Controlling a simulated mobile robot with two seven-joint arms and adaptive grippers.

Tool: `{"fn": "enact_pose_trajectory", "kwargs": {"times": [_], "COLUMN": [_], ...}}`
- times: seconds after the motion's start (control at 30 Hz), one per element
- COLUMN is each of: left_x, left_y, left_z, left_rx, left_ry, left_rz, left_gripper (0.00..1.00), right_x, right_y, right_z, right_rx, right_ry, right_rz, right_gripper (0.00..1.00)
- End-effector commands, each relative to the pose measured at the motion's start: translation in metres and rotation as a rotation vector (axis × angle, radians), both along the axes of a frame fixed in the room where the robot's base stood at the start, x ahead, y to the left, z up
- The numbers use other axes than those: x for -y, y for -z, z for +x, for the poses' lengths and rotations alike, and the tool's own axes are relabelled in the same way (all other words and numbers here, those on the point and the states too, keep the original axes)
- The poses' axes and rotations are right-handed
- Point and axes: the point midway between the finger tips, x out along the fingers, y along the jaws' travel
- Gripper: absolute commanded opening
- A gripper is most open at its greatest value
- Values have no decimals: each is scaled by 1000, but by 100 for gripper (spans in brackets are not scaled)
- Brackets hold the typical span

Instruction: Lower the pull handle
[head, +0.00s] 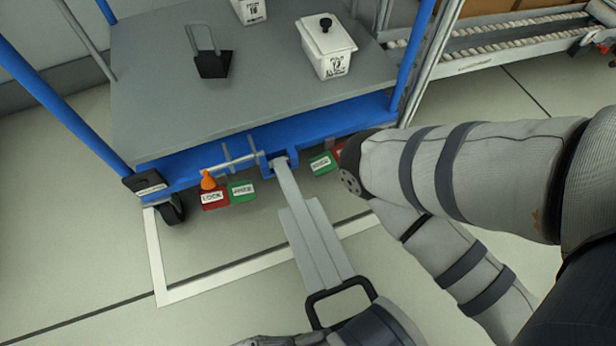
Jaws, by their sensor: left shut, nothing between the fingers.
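The pull handle is a grey bar (290,187) hinged at the blue front edge of a cart. It widens into a flat grey section (318,245) and ends in a black loop grip (311,310) at the bottom of the head view. It slants out from the cart toward me; its exact height is hard to judge. My left gripper (265,341) is at the bottom edge, mostly cut off by the frame. It is shut and empty, just below and left of the loop grip. I cannot tell whether it touches the grip. My right gripper is not in view.
The blue cart has a grey deck (160,90) with a white lidded container (328,62) and a black bracket (213,65). Red pedals (214,200) and green pedals (242,192) sit under its front edge. A roller conveyor (490,45) stands behind right. The left floor is clear.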

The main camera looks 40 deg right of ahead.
Motion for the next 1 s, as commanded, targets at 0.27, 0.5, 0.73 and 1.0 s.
{"fn": "enact_pose_trajectory", "kwargs": {"times": [0.27,0.5,0.73,1.0], "left_x": [-1,-3,-4,-32], "left_y": [26,30,31,40], "left_z": [-3,-2,-2,7], "left_rx": [61,69,68,62], "left_ry": [0,-2,-4,-8], "left_rz": [-8,-4,-2,-23], "left_gripper": [0,0,0,0], "right_x": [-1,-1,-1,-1], "right_y": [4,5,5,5], "right_z": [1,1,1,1], "right_rx": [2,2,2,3], "right_ry": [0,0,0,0], "right_rz": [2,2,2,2], "right_gripper": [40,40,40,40]}}
